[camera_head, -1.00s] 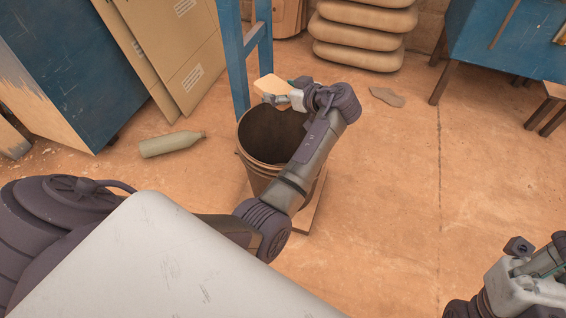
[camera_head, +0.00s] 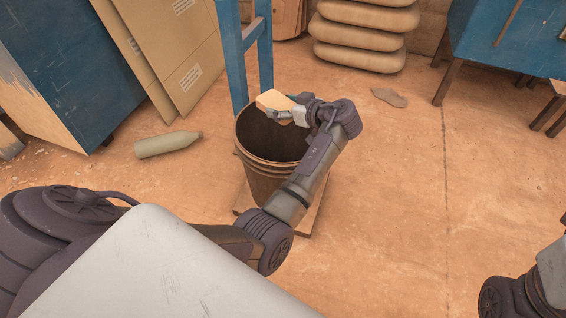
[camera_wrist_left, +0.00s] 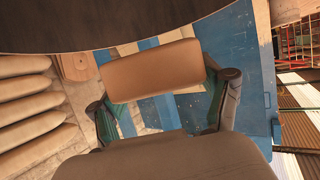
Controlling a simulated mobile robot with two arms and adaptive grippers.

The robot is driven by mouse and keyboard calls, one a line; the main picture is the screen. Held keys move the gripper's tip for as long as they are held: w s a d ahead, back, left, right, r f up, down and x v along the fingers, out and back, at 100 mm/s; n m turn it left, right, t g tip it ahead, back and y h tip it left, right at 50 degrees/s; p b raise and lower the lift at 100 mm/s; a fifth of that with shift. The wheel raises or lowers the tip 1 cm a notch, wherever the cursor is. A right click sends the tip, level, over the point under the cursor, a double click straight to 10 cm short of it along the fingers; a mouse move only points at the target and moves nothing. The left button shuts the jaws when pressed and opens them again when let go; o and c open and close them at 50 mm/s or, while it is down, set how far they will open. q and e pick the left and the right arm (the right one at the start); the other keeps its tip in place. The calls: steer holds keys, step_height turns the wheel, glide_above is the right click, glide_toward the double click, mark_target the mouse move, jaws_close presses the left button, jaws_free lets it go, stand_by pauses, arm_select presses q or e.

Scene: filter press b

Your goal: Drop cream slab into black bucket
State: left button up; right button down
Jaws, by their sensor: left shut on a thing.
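The cream slab (camera_head: 275,102) is a small pale block held over the far part of the bucket's mouth in the head view. In the left wrist view the slab (camera_wrist_left: 152,70) lies crosswise between the two fingers. My left gripper (camera_head: 286,114) is shut on it. My right gripper is out of the head view; only part of that arm shows at lower right.
The bucket stands on a flat board (camera_head: 309,216). A blue post frame (camera_head: 236,62) rises just behind it. A greenish bottle (camera_head: 168,144) lies on the floor to the left. Stacked sacks (camera_head: 362,40) stand at the back. The floor at right is largely clear.

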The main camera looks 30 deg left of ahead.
arm_select(q)
steer(key=shift+r, duration=0.1)
steer(key=o, duration=1.5)
steer(key=shift+o, duration=0.5)
step_height(320, 180, up, 10)
steer(key=shift+f, duration=0.1)
